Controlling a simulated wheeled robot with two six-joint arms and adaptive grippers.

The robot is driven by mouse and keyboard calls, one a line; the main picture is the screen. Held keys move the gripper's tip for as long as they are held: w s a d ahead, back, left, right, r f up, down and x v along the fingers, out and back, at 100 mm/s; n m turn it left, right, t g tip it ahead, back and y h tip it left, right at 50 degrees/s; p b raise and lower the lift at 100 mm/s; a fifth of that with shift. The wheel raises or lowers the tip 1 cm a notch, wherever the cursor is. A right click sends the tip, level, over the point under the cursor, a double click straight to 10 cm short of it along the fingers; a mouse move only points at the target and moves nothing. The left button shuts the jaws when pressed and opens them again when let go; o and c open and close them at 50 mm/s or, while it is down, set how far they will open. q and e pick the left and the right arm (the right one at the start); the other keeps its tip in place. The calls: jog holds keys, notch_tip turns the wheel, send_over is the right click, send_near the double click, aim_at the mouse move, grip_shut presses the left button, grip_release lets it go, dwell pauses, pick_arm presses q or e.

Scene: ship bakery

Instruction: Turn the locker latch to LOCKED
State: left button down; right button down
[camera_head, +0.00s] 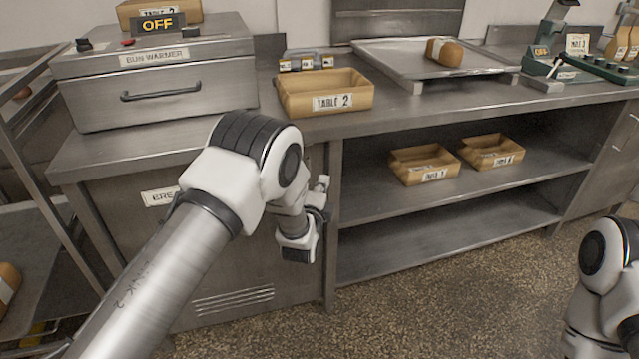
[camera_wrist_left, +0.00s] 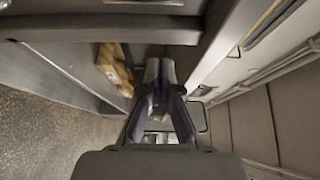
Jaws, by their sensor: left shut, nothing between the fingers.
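The bread locker (camera_head: 235,255) is the metal cabinet under the left part of the counter; its label is partly hidden by my left arm. My left gripper (camera_head: 319,195) is at the locker's right side, close to the counter post. In the left wrist view my left gripper (camera_wrist_left: 161,92) is shut and empty, its fingers pointing toward the metal frame under the counter. I cannot make out the latch or its setting; the arm and gripper cover that area. My right gripper is not in view; only part of my right arm shows at lower right.
The counter edge (camera_head: 430,113) runs just above my left gripper. The open shelf (camera_head: 365,205) to the right holds two cardboard trays (camera_head: 425,166). A bun warmer (camera_head: 155,85) and a TABLE 2 tray (camera_head: 325,92) stand on the counter. The floor in front is clear.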

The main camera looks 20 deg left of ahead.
aim_at(307, 168)
pick_arm(q)
jog(key=w, duration=0.7)
jog(key=shift+w+a+f, duration=0.1)
jog(key=shift+w+a, duration=0.1)
jog(key=shift+w, duration=0.15)
jog(key=a, duration=0.1)
jog(key=s+a, duration=0.1)
jog(key=a, duration=0.1)
jog(key=shift+s+a, duration=0.35)
jog(key=shift+s, duration=0.05)
